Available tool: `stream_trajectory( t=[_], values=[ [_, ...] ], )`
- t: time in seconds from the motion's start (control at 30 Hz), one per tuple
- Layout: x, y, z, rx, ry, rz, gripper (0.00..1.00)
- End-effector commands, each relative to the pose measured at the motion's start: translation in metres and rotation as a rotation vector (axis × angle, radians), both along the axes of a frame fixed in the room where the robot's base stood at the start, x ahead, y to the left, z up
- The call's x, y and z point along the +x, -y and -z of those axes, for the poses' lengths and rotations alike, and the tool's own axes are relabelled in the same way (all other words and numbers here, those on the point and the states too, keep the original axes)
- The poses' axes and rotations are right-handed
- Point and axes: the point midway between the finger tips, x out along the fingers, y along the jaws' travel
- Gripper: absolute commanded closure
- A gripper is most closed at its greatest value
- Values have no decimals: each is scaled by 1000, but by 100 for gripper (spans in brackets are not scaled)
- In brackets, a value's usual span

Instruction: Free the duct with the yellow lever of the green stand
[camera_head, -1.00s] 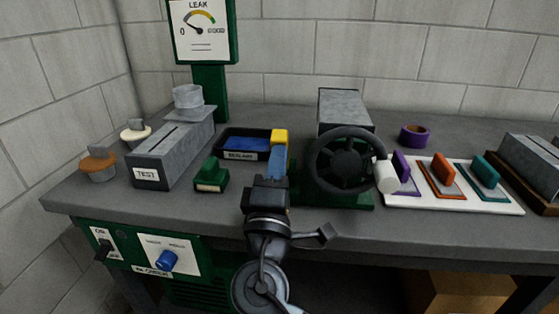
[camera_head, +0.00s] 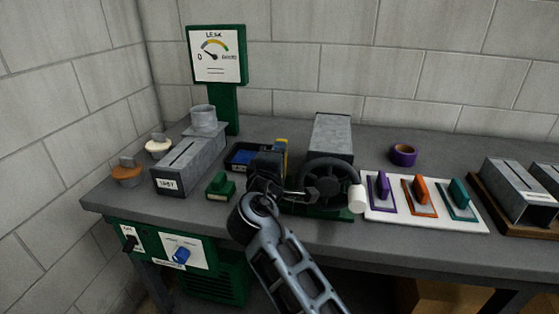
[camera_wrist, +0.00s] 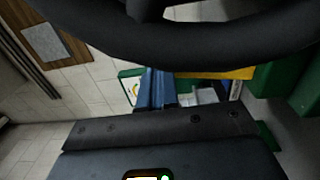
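The green stand (camera_head: 318,212) carries a dark handwheel (camera_head: 328,183) with a white knob, and a grey duct (camera_head: 332,136) lies behind the wheel. The yellow lever (camera_head: 282,145) stands upright at the stand's left; its lower part is hidden by my arm. My gripper (camera_head: 272,160) is just in front of the lever, left of the wheel. In the wrist view, my gripper's blue fingers (camera_wrist: 155,88) look closed together beside the yellow lever (camera_wrist: 225,73), with no lever visible between them. Contact cannot be told. The wheel's black rim (camera_wrist: 190,42) crosses the top of that view.
A dark tray (camera_head: 236,164) and a small green block (camera_head: 220,187) lie left of my gripper. A labelled duct (camera_head: 190,165) is farther left, before a leak gauge (camera_head: 217,57). A white board (camera_head: 400,218) with coloured handles and a purple ring (camera_head: 403,155) are right.

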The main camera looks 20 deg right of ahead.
Motion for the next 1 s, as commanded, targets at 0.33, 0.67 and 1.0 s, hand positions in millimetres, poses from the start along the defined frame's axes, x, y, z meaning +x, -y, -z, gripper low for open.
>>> stream_trajectory(
  t=[0.33, 0.67, 1.0],
  values=[
    [16, 12, -1, -1, 2, 0, 100],
    [21, 16, -3, -1, 3, 0, 100],
    [22, 17, -5, -1, 6, 0, 100]
  ],
)
